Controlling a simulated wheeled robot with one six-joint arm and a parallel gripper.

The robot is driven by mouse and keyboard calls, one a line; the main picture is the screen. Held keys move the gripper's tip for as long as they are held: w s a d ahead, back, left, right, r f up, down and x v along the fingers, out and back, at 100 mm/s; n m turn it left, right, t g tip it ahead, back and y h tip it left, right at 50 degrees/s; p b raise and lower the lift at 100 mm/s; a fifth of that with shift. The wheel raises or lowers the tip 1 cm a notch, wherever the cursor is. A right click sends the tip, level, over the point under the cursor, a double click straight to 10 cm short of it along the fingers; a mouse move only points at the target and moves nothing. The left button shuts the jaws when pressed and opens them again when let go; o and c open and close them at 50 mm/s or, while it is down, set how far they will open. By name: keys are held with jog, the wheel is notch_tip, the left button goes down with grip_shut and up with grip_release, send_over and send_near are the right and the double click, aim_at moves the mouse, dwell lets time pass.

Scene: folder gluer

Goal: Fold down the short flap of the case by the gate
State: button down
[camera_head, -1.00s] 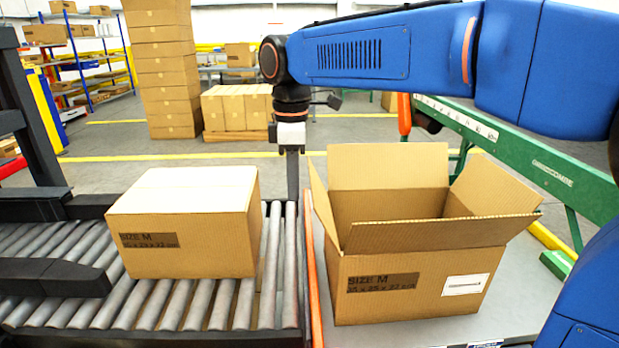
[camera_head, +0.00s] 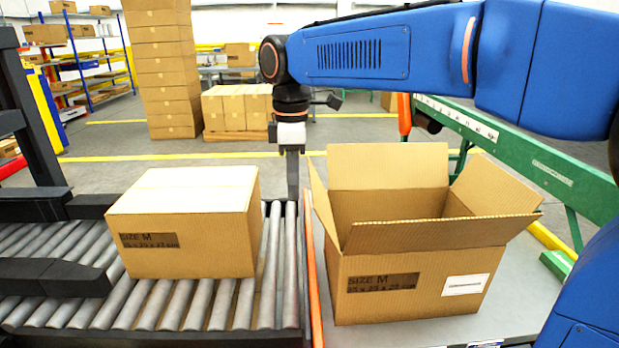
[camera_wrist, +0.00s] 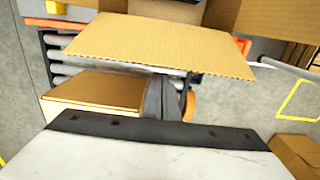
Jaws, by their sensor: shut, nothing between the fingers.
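An open brown case (camera_head: 415,290) marked SIZE M stands on the grey table at the right. Its four top flaps stand up and lean outward. The left short flap (camera_head: 320,200) is seen nearly edge-on, and the right short flap (camera_head: 497,187) leans out to the right. My gripper (camera_head: 292,185) points down, shut and empty, just left of the left short flap; I cannot tell whether they touch. In the wrist view my gripper (camera_wrist: 168,100) is below a wide cardboard flap (camera_wrist: 160,42), with a gap between them.
A closed case (camera_head: 185,235) sits on the roller conveyor (camera_head: 215,300) at the left, with black bars (camera_head: 50,280) beside it. An orange rail (camera_head: 313,275) runs between conveyor and table. A green beam (camera_head: 540,165) stands behind the open case at the right. Stacked boxes (camera_head: 165,70) are farther back.

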dwell(0.5)
send_over(328, 209)
jog(key=shift+s, duration=0.1)
dwell(0.6)
